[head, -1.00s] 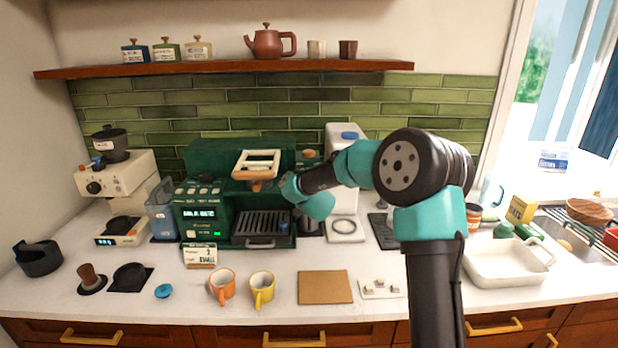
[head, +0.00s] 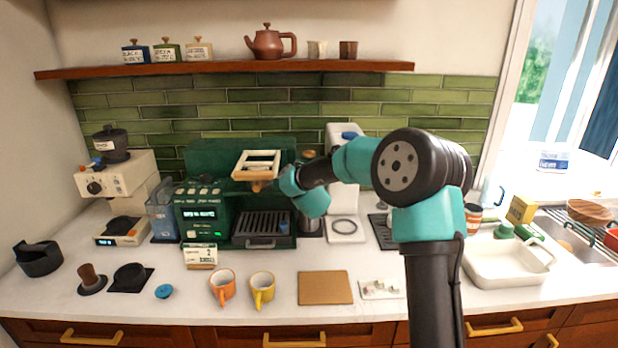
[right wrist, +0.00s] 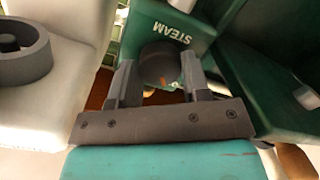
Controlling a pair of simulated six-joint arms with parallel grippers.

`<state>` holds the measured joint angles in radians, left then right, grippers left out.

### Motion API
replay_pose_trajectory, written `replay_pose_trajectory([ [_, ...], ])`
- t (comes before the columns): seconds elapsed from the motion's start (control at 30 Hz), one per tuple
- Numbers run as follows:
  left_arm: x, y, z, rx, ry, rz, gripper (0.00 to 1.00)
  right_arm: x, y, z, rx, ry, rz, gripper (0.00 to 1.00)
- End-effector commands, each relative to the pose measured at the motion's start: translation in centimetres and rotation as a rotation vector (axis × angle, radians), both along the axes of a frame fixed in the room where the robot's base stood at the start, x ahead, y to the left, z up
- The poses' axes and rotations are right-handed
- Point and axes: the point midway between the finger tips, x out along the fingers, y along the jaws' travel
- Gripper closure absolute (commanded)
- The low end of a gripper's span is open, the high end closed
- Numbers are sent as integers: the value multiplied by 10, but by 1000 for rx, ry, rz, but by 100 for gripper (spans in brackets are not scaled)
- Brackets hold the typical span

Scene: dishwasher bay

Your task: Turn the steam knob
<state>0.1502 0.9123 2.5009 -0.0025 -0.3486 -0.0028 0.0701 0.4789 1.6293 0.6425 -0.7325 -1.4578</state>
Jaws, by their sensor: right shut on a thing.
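The steam knob (right wrist: 158,66) is a dark round knob below the white STEAM label on the green coffee machine (head: 213,158), in the right wrist view. It has a small orange mark. My right gripper (right wrist: 155,82) has one grey finger on each side of the knob and is shut on it. In the head view my right arm reaches in from the right to the machine's right side; its wrist hides the knob and the fingertips there. My left gripper is in neither view.
A white appliance (head: 337,140) stands close right of the machine. A white tray (head: 497,278) is at right. A shelf (head: 215,67) runs above.

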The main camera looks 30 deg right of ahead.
Motion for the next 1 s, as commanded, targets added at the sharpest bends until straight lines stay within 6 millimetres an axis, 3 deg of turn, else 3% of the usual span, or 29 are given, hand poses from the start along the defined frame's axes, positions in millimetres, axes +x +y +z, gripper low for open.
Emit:
replay_pose_trajectory([
  [0.33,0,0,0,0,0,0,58,0,1,0,-150,82,1,81],
  [0.83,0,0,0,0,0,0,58,0,1,0,-174,95,1,80],
  [0.87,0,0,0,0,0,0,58,0,1,0,-174,95,1,56],
  [1.0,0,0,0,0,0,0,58,0,1,0,-173,95,1,43],
])
